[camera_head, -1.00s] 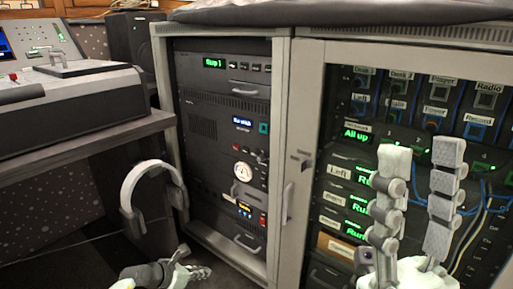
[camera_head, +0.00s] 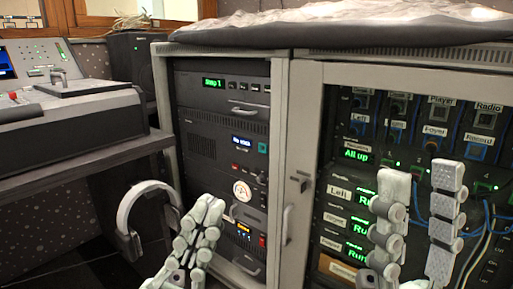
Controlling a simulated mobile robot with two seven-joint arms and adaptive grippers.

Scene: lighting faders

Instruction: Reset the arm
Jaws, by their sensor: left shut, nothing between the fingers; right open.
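My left gripper (camera_head: 210,208) is at the bottom middle, with its fingers together and nothing between them. It stands in front of the lower part of the left equipment rack (camera_head: 207,150); I cannot tell whether it touches the rack. My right gripper (camera_head: 422,180) is at the right, pointing up with its two fingers spread apart and empty. It is in front of the right rack (camera_head: 335,110), which has green-lit displays and labelled sockets, and it covers part of the displays.
White headphones (camera_head: 128,215) hang below the desk edge at the left. A mixing console (camera_head: 75,100) stands on the desk (camera_head: 110,155). A door handle (camera_head: 286,225) projects between the racks. A covered surface (camera_head: 350,32) tops the racks. Blue cables (camera_head: 415,120) run at the right.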

